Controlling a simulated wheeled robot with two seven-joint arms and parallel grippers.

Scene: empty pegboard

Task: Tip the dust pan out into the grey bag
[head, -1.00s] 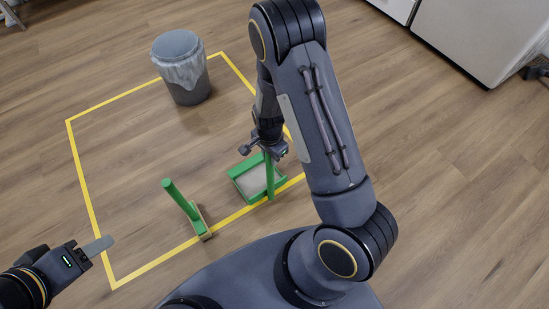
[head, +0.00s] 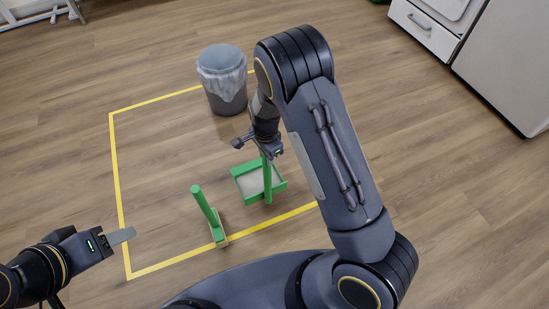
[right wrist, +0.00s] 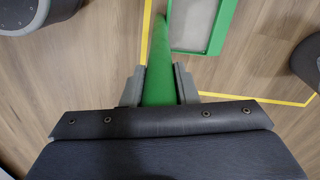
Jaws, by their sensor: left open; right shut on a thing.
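The green dust pan (head: 283,187) has a pale grey inside, and I cannot make out any debris in it. Its green handle (head: 267,180) stands upright, and my right gripper (head: 262,147) is shut on it. In the right wrist view the handle (right wrist: 158,60) lies between the fingers of the right gripper (right wrist: 158,88), with the pan's green rim (right wrist: 222,28) beyond. The grey bag (head: 215,72) lines a dark round bin (head: 228,98) behind the pan, slightly left of it. My left gripper (head: 118,238) is open and empty at the lower left.
A green-handled brush (head: 203,205) stands left of the pan at the yellow floor line (head: 165,264). White cabinets (head: 430,35) stand at the upper right. The floor inside the yellow square, left of the bin, is clear.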

